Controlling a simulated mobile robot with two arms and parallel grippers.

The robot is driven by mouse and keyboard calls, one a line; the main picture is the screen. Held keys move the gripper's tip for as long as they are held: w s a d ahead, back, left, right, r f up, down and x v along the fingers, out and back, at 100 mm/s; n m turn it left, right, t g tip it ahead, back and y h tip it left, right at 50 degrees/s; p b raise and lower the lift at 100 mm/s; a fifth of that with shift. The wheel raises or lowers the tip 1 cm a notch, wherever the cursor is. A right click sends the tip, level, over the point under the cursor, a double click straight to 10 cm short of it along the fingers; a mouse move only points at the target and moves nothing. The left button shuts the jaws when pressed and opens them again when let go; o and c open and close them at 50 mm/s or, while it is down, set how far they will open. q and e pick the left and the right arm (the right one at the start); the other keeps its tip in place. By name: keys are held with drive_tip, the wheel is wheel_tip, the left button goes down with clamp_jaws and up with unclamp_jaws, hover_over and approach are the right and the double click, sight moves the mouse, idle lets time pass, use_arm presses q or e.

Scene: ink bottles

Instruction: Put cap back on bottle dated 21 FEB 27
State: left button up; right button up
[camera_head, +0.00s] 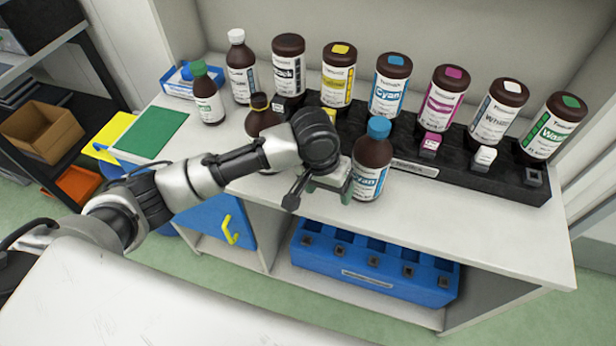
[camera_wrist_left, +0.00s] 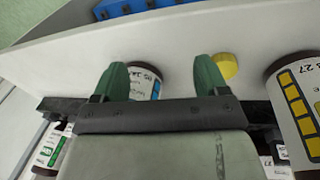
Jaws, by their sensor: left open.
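A brown bottle (camera_head: 262,118) without a coloured cap stands on the counter, partly behind my left arm. In the left wrist view a large brown bottle (camera_wrist_left: 300,110) at the right has yellow label squares and a partly visible date ending "B 27"; the day is cut off. A yellow cap (camera_wrist_left: 225,65) lies on the counter, right of my left gripper's fingers; my arm seems to hide it in the head view. My left gripper (camera_head: 340,184) is open, with green fingers (camera_wrist_left: 160,82), beside the blue-capped cyan bottle (camera_head: 371,165). Contact is unclear. My right gripper is not in view.
A black rack (camera_head: 400,168) with several labelled bottles stands at the back. A green-capped bottle (camera_head: 206,95) and a white-capped bottle (camera_head: 241,68) stand left, near a green mat (camera_head: 152,133). A blue crate (camera_head: 375,272) sits below the counter (camera_head: 470,225), whose front right is clear.

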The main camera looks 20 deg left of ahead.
use_arm(q)
drive_tip(key=w+a+r+n+y, duration=0.2)
drive_tip(key=w+a+r+n, duration=0.1)
drive_tip(key=w+a+r, duration=0.2)
drive_tip(key=shift+w+a+r+g, duration=0.3)
drive_tip(key=shift+w+a, duration=0.1)
drive_tip(key=shift+a, duration=0.35)
drive_tip(key=shift+f, duration=0.1)
drive_tip(key=shift+f, duration=2.75)
drive_tip(key=shift+w+a+f, duration=0.1)
drive_tip(key=shift+f, duration=2.5)
drive_tip(key=shift+c, duration=0.3)
drive_tip(key=c, duration=0.9)
